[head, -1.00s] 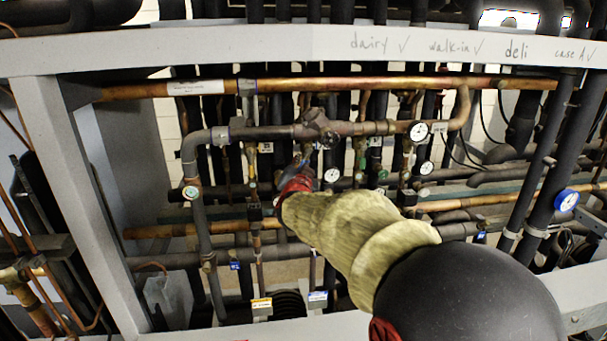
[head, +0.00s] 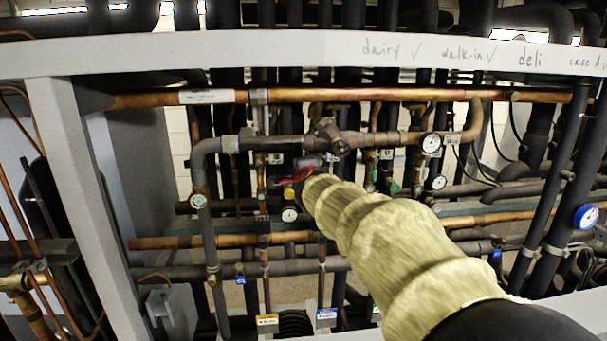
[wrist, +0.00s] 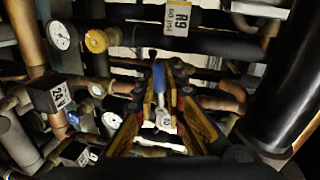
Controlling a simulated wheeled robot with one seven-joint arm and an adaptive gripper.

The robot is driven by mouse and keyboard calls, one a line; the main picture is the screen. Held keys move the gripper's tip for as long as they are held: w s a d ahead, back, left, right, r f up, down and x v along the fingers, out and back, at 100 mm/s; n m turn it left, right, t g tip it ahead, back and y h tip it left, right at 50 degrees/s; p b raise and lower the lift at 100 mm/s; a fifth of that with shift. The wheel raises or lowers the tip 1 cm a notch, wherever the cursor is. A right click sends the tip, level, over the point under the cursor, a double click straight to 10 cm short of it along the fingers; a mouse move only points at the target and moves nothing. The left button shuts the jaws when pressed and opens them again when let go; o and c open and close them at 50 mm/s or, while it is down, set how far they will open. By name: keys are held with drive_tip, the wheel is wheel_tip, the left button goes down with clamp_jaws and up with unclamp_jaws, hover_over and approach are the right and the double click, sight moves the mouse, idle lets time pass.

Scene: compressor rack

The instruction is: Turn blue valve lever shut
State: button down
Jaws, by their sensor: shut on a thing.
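The blue valve lever (wrist: 158,76) stands between the two fingers of my gripper (wrist: 161,90) in the wrist view. The fingers have dark tips and yellow-brown sides, and they are closed on the lever. In the head view my gripper (head: 300,172) is a small dark and red shape in front of the pipes, below the dark valve body on the upper pipe. My arm's tan sleeve covers the area to its lower right. I cannot make out the lever in the head view.
A copper pipe (head: 400,95) runs across the top under a white beam (head: 250,55). Gauges (head: 431,143) and a blue-rimmed gauge (head: 586,217) sit to the right. In the wrist view, a yellow-ringed fitting (wrist: 96,41), a white tag (wrist: 178,18) and a thick black pipe (wrist: 285,85) crowd close.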

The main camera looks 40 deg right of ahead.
drive_tip(key=shift+r+m, duration=0.3)
drive_tip(key=shift+m, duration=0.3)
drive_tip(key=c, duration=1.8)
unclamp_jaws()
drive_tip(key=shift+c, duration=0.2)
drive_tip(key=v, duration=1.2)
drive_tip(key=shift+d, duration=0.15)
